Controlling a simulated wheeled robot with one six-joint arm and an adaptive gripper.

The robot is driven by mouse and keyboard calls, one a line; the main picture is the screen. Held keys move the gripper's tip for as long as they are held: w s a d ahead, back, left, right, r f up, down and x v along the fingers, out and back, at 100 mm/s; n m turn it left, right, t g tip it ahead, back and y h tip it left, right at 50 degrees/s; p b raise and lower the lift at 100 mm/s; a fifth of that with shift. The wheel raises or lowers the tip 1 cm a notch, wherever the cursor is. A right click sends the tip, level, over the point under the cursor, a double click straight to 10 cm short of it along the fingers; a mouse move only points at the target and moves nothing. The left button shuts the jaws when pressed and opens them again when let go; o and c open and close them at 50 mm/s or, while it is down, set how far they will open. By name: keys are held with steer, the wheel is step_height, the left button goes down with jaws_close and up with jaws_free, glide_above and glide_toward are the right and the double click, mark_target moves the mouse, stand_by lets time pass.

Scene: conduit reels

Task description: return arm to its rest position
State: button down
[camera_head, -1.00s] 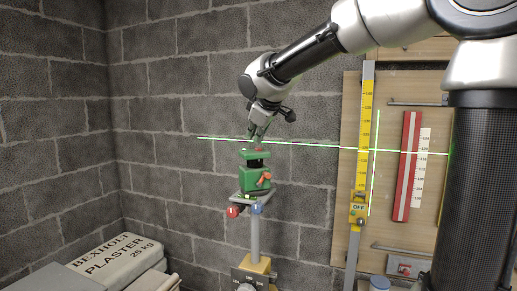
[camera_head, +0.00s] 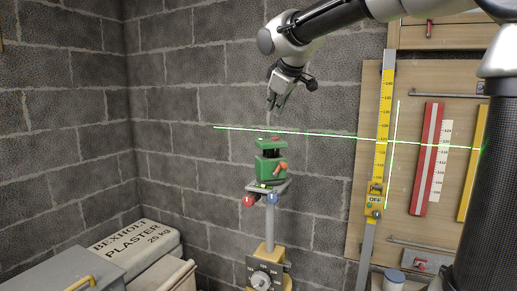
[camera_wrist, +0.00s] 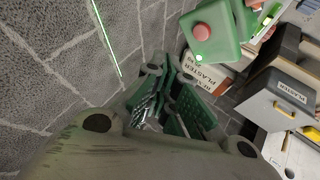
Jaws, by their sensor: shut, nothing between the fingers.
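My gripper (camera_head: 276,104) hangs from the raised arm in the head view, fingers down and together, with nothing between them. It is just above the green laser device (camera_head: 271,162), clear of its red top button. The device sits on a small plate on a grey pole and throws a bright line across the block wall. In the wrist view my gripper's dark green fingers (camera_wrist: 172,108) point away from the camera. The device (camera_wrist: 218,30) with its red button shows at the top, beside the fingers and apart from them.
A wooden panel (camera_head: 360,215) with a yellow scale (camera_head: 383,110) and a red level (camera_head: 428,150) hangs at the right. A plaster bag (camera_head: 125,248) and a grey box (camera_head: 75,272) lie at the lower left. The wall area left of the arm is free.

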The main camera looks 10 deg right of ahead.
steer(key=s+d+f+m+g, duration=0.1)
steer(key=s+d+f+m, duration=0.1)
steer(key=s+d+f, duration=0.3)
steer(key=s+d+f+m+g+h, duration=0.1)
steer(key=s+d+m, duration=0.15)
steer(key=s, duration=0.45)
steer(key=s+d+f+m, duration=0.1)
steer(key=s+d+f, duration=0.2)
steer(key=s+d, duration=0.25)
steer(key=s+d+f+m+g, duration=0.1)
steer(key=s+f+m, duration=0.1)
steer(key=s+f, duration=0.3)
steer(key=s+d+f+m+g, duration=0.1)
steer(key=s+f+m, duration=0.1)
steer(key=s+f, duration=0.4)
steer(key=s, duration=0.4)
steer(key=shift+s+d+f+g, duration=0.15)
steer(key=shift+s+f+g, duration=0.1)
steer(key=shift+s+g, duration=0.15)
